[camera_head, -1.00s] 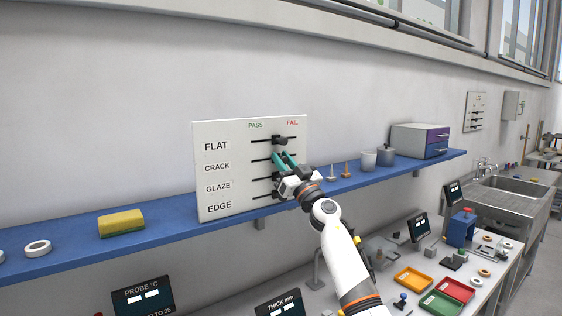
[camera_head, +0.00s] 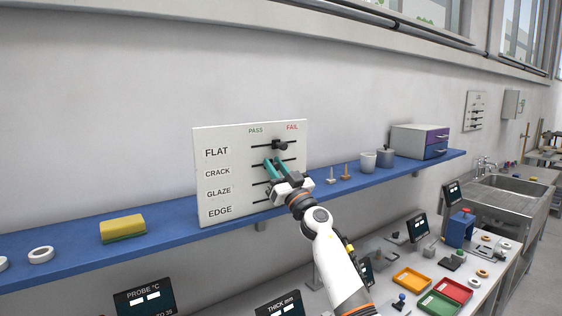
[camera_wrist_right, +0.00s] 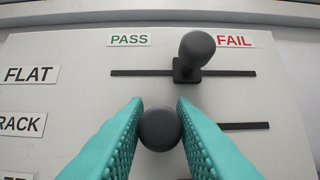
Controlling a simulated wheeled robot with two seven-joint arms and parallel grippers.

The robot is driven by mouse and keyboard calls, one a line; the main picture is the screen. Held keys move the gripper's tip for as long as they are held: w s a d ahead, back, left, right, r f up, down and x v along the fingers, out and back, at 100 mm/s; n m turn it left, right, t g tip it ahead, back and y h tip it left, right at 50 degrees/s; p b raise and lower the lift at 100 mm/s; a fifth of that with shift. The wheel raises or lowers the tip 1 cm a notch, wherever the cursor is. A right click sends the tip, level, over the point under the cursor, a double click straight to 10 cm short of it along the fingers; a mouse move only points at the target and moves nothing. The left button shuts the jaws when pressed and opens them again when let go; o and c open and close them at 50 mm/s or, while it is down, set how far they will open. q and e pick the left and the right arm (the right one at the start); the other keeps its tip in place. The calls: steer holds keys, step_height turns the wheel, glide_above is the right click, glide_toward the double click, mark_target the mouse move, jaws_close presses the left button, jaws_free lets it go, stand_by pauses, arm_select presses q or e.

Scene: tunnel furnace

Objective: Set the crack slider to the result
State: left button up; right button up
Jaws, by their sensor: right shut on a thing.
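The white board (camera_head: 208,140) stands on the blue shelf, with rows FLAT, CRACK, GLAZE and EDGE under PASS and FAIL labels. My right gripper (camera_head: 273,165) is at the CRACK row, its teal fingers pointing at the board. In the right wrist view the gripper (camera_wrist_right: 158,125) has its fingers on both sides of the round dark crack slider knob (camera_wrist_right: 159,130), shut on it. The knob sits below the PASS label side, and its slot (camera_wrist_right: 245,126) runs on to the right. The FLAT slider knob (camera_wrist_right: 197,48) stands toward FAIL. My left gripper is not in view.
The blue shelf (camera_head: 70,249) holds a yellow sponge (camera_head: 122,227) at left, and small stands, cups and a drawer box (camera_head: 420,141) at right. The lower bench holds screens and coloured trays (camera_head: 411,281).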

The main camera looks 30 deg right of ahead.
steer(key=shift+s+a+y+p, duration=0.15)
steer(key=shift+a+y+p, duration=0.15)
steer(key=shift+a+p, duration=1.15)
steer(key=shift+a+b, duration=0.2)
steer(key=shift+b, duration=0.2)
steer(key=o, duration=1.6)
steer(key=shift+s+f+p, duration=0.35)
steer(key=shift+s, duration=0.15)
steer(key=p+v, duration=0.1)
steer(key=v, duration=0.5)
steer(key=shift+w, duration=0.1)
